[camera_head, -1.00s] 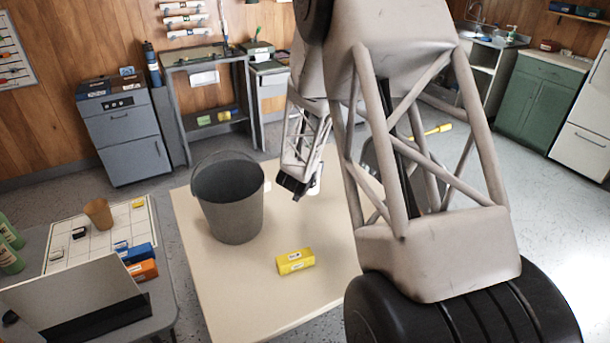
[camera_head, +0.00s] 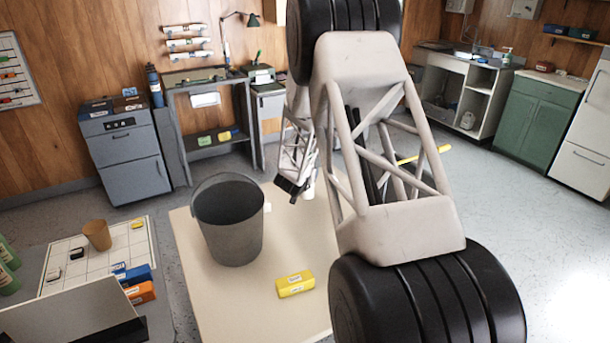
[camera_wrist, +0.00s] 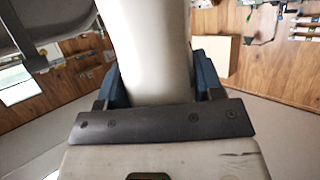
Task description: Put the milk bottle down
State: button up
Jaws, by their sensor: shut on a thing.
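The milk bottle (camera_wrist: 150,45) is a smooth white body between the two blue fingers in the wrist view. My gripper (camera_wrist: 152,82) is shut on it. In the head view my gripper (camera_head: 292,187) is small and dark, over the back right part of the cream table (camera_head: 270,318), to the right of the bucket. A sliver of the white bottle (camera_head: 309,190) shows beside it; my arm hides much of the rest. I cannot tell whether the bottle's base touches the table.
A grey bucket (camera_head: 232,225) stands on the table, left of my gripper. A yellow box (camera_head: 295,284) lies nearer the front. The tabletop between them is bare. A side desk (camera_head: 165,300) at left holds a brown cup (camera_head: 97,235) and small boxes.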

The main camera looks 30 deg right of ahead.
jog(key=shift+w+d+f, duration=0.1)
jog(key=shift+w+d, duration=0.15)
jog(key=shift+w, duration=0.45)
jog(key=shift+w+d, duration=0.3)
jog(key=shift+w, duration=0.4)
jog(key=shift+w+d+f, duration=0.1)
jog(key=shift+w+d, duration=0.15)
jog(key=shift+w, duration=0.45)
jog(key=shift+f, duration=1.7)
jog(key=shift+f, duration=0.15)
jog(key=o, duration=1.1)
jog(key=v, duration=1.2)
